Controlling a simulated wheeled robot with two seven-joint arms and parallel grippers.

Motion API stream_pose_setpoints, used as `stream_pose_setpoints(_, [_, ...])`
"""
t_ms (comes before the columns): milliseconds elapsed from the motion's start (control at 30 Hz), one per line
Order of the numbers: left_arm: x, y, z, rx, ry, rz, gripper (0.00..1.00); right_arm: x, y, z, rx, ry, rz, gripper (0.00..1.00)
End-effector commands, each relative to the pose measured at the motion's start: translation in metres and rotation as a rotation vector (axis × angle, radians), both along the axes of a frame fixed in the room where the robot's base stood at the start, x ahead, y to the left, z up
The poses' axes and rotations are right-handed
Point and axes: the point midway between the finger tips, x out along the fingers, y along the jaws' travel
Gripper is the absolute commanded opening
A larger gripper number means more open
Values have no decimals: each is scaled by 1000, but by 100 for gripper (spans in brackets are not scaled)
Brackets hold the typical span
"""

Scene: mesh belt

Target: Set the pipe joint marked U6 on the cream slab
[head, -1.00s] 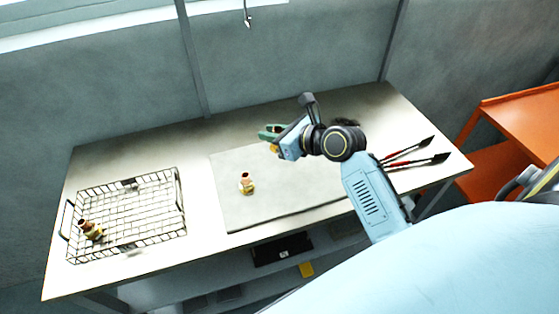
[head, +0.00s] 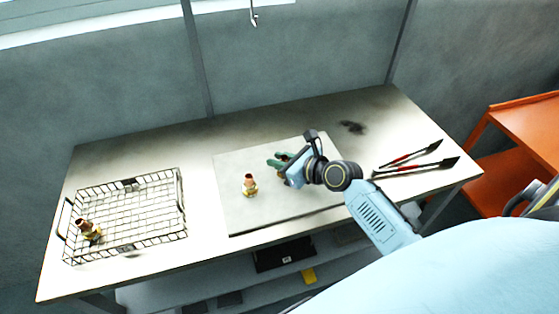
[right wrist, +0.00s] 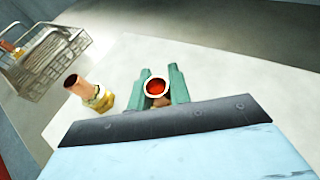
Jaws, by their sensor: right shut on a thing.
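The cream slab (head: 237,212) lies flat at the middle of the table. A copper and brass pipe joint (head: 250,186) stands on it; it also shows in the right wrist view (right wrist: 101,98), left of my fingers. My right gripper (head: 279,160) is over the slab, right of that joint. I cannot tell whether the held joint touches the slab. No U6 mark is readable. My left gripper is not in view.
A wire basket (head: 180,205) at the table's left end holds another pipe joint (head: 87,230). An orange cart (head: 525,125) stands beyond. The slab's front part is clear.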

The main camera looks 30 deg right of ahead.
Motion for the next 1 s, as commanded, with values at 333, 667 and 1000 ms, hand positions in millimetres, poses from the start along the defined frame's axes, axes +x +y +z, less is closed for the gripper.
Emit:
stream_pose_setpoints(333, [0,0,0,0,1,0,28,0,0,-2,1,0,1,40])
stream_pose_setpoints(667, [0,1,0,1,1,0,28,0,0,0,-1,0,1,41])
stream_pose_setpoints(1000, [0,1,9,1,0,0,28,-50,-17,22,0,3,1,41])
